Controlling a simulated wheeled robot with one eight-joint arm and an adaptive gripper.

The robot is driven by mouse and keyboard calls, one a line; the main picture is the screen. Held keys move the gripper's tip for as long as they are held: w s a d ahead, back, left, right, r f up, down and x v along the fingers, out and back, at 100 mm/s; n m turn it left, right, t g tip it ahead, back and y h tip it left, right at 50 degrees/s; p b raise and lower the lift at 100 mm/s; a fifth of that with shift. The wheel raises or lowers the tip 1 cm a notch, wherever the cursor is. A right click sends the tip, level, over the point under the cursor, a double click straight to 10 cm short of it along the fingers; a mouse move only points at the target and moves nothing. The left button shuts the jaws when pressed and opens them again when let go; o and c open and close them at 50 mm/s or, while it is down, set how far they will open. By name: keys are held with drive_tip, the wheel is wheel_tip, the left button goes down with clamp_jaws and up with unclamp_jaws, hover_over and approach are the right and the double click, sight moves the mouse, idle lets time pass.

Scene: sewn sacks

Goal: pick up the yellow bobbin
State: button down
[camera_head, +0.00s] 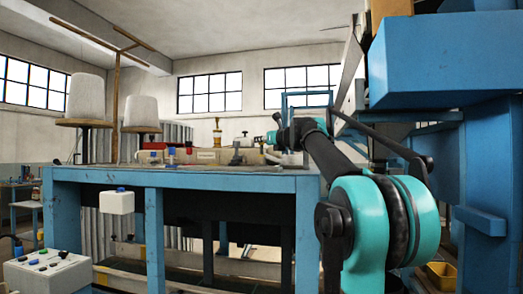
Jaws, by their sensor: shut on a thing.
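My arm reaches over the far right part of the blue work table (230,180). My gripper (266,139) is small and distant at the arm's far end. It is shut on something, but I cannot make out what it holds. A small upright thing with a yellow middle and a dark tip (217,128) stands to the left of my gripper, apart from it. I cannot tell whether it is the yellow bobbin. No other yellow bobbin shows clearly.
Two large white thread cones (86,97) (140,112) stand on a brown stand at the left. Low beige machine parts (206,157) and small red and blue items line the tabletop. A control box (48,272) is at lower left, a yellow bin (441,274) at lower right.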

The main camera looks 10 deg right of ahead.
wheel_tip(320, 180, up, 16)
idle(0.4)
drive_tip(key=shift+f, duration=0.15)
hover_over(262, 149)
drive_tip(key=w, duration=0.2)
wheel_tip(262, 149, down, 6)
drive_tip(key=f, duration=0.3)
drive_tip(key=s+f, duration=0.1)
drive_tip(key=f, duration=0.4)
drive_tip(key=shift+s+f, duration=0.15)
drive_tip(key=shift+f, duration=2.5)
drive_tip(key=c, duration=1.3)
unclamp_jaws()
